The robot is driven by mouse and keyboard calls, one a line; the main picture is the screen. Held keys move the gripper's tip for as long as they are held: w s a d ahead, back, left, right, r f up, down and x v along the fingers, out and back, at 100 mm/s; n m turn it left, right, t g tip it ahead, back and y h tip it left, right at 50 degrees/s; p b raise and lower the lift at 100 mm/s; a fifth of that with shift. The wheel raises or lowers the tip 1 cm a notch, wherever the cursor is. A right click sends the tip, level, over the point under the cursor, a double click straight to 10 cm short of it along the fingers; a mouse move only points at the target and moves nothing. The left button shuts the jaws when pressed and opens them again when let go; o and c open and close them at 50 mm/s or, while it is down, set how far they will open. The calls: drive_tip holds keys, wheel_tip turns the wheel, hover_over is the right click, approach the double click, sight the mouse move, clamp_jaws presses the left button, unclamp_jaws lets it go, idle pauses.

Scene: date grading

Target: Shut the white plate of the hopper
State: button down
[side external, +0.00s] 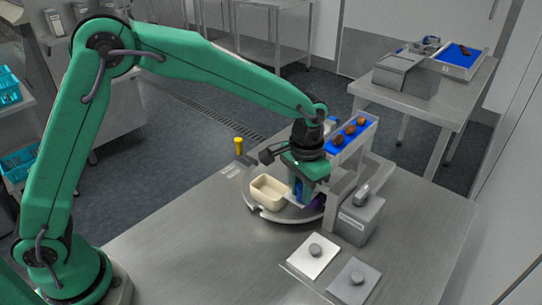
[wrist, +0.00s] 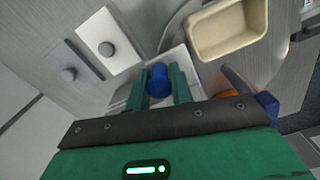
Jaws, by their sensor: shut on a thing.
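My gripper (side external: 303,190) reaches down at the hopper (side external: 346,172) in the side view. In the wrist view its two green fingers (wrist: 159,88) stand on either side of a blue knob (wrist: 158,76) and are shut on it. The knob sits on a white plate (wrist: 191,62), partly hidden by the fingers. Brown dates (side external: 350,130) lie in a row on the hopper's blue chute. How far the plate is open or shut cannot be told.
A cream tray (side external: 268,191) stands on a round disc left of the gripper, also visible in the wrist view (wrist: 228,52). A grey box (side external: 360,220) stands to the right. White (side external: 313,258) and grey (side external: 353,282) knobbed squares lie in front. The table's left front is clear.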

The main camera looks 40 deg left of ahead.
drive_tip(key=shift+w+r, duration=0.1)
drive_tip(key=shift+w, duration=0.25)
drive_tip(key=c, duration=1.4)
unclamp_jaws()
drive_tip(key=shift+o, duration=0.2)
drive_tip(key=shift+s, duration=0.1)
wheel_tip(320, 180, up, 7)
drive_tip(key=shift+r, duration=0.4)
